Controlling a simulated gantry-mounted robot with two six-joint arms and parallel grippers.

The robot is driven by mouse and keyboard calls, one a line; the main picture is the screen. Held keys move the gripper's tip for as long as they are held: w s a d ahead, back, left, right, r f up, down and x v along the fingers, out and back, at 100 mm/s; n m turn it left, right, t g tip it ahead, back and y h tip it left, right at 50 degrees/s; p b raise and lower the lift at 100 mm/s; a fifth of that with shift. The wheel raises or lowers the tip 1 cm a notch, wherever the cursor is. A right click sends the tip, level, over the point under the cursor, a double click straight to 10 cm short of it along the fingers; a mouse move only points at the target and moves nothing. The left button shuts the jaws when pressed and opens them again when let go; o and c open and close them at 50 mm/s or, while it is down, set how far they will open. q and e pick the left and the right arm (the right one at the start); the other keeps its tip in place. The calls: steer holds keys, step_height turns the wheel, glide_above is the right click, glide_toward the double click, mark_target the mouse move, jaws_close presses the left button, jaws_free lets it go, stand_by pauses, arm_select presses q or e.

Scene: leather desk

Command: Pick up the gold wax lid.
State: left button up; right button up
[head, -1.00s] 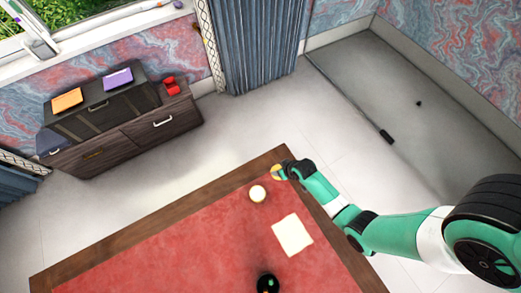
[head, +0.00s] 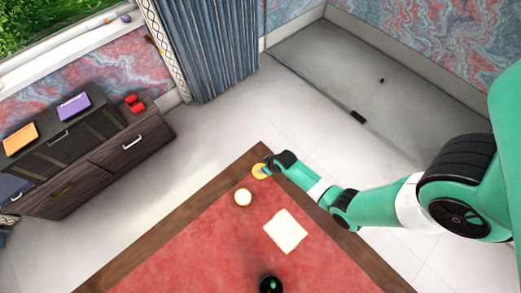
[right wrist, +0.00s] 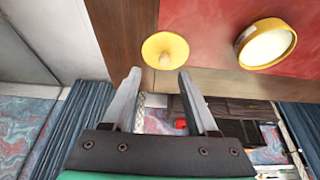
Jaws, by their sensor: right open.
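The gold wax lid (head: 260,171) is a small round yellow-gold disc at the far corner of the desk. In the right wrist view the lid (right wrist: 165,50) has a raised centre and lies at the border of the wood edging and the red top. My right gripper (head: 271,166) is beside the lid in the head view. In the right wrist view my right gripper (right wrist: 160,78) is open and empty, with the lid just beyond its fingertips. Whether they touch it I cannot tell.
A round candle with a gold rim (head: 243,197) stands close to the lid; it also shows in the right wrist view (right wrist: 268,46). A cream square sheet (head: 285,231) lies nearer. The red desk top (head: 190,255) is clear at left.

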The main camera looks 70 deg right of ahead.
mark_target(258, 166)
steer(key=b+x, duration=0.2)
steer(key=x, duration=0.1)
steer(key=b+x, duration=0.1)
steer(key=x, duration=0.1)
steer(key=shift+w+a+f, duration=0.1)
steer(key=shift+w+a, duration=0.1)
steer(key=shift+a, duration=0.15)
jaws_close()
